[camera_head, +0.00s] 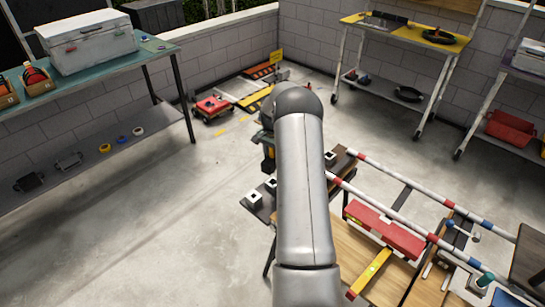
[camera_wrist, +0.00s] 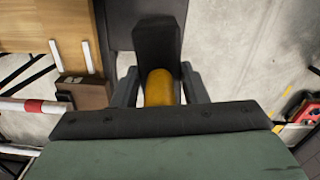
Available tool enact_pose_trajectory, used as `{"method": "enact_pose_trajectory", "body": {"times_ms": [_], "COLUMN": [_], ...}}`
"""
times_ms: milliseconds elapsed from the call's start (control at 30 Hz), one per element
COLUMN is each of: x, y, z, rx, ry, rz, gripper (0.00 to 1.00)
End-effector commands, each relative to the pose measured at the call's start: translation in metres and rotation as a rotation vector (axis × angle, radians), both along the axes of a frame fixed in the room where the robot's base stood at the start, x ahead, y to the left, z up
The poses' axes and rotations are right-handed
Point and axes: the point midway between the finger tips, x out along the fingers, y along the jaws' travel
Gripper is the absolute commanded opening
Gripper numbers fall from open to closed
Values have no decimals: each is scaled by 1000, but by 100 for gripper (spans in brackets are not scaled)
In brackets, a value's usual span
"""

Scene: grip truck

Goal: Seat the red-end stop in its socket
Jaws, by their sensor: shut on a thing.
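In the wrist view my gripper (camera_wrist: 160,92) is shut on a dark block with a rounded yellow part, which I take to be the stop (camera_wrist: 158,88). The dark part stands up between the fingers, and its far end is hidden. In the head view my arm covers most of the gripper, and a small yellow patch (camera_head: 268,165) shows at its left edge. White blocks with dark square holes, perhaps sockets, sit at the bench's left end: one (camera_head: 254,198), another (camera_head: 271,185) and a third (camera_head: 330,158) right of my arm. I cannot tell whether the stop touches any of them.
A brown block (camera_wrist: 83,92) stands beside the rail in the wrist view. The floor at left is clear.

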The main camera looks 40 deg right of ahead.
Motion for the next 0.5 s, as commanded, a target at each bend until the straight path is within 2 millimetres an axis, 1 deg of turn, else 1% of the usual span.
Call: {"method": "enact_pose_trajectory", "body": {"times_ms": [33,500], "x": [0,0], "y": [0,0], "z": [5,33], "rx": [-1,-1], "ry": [0,-1], "rz": [0,1], "gripper": [18,18]}}
